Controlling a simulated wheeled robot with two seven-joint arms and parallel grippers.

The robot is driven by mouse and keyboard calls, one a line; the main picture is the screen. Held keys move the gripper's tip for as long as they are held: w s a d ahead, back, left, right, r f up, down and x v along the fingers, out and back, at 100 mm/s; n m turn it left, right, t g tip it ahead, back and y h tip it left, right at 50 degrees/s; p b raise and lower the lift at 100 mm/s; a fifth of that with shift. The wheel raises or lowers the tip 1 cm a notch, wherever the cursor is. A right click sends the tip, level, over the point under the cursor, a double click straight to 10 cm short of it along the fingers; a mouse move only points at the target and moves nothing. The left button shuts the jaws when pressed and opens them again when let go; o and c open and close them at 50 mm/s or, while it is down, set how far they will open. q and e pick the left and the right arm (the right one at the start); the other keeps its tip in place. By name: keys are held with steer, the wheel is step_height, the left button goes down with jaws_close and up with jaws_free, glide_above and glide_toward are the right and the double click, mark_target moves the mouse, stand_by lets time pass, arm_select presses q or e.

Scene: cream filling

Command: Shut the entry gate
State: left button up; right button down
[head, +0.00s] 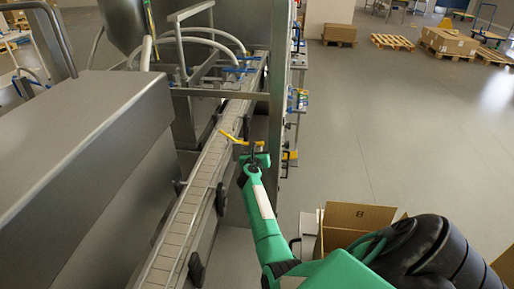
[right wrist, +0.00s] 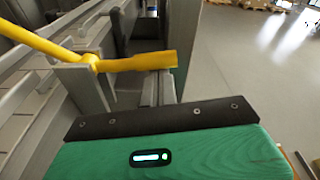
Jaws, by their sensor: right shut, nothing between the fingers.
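The gate shows as a yellow bar (head: 232,138) at the right edge of the conveyor (head: 190,215) in the head view. In the right wrist view the yellow bar (right wrist: 45,42) bends at a grey post, one part reaching left over the conveyor and a shorter part (right wrist: 140,62) reaching right. My right gripper (head: 253,147) is shut and empty, close beside the shorter part. Its grey fingers (right wrist: 158,88) show just below that end in the right wrist view; I cannot tell whether they touch it. My left gripper is not in view.
A large steel machine housing (head: 75,150) stands left of the conveyor. A steel upright (head: 279,100) rises just beyond my right gripper. An open cardboard box (head: 350,218) stands at lower right. The floor to the right is mostly clear, with pallets (head: 392,42) far back.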

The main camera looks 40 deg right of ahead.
steer(key=shift+w+a+r+n+g+h+p, duration=0.1)
steer(key=shift+w+r+n+h+p, duration=0.05)
steer(key=shift+r+n+p, duration=0.75)
steer(key=shift+w+a+r+n+g+h+p, duration=0.1)
steer(key=shift+r+n+h+p, duration=0.1)
steer(key=shift+r+n+p, duration=0.7)
steer(key=shift+w+a+r+n+g+h+p, duration=0.15)
steer(key=shift+r+n+p, duration=0.45)
steer(key=shift+n, duration=0.6)
steer(key=p+v, duration=0.5)
steer(key=v, duration=0.7)
steer(key=shift+f, duration=0.2)
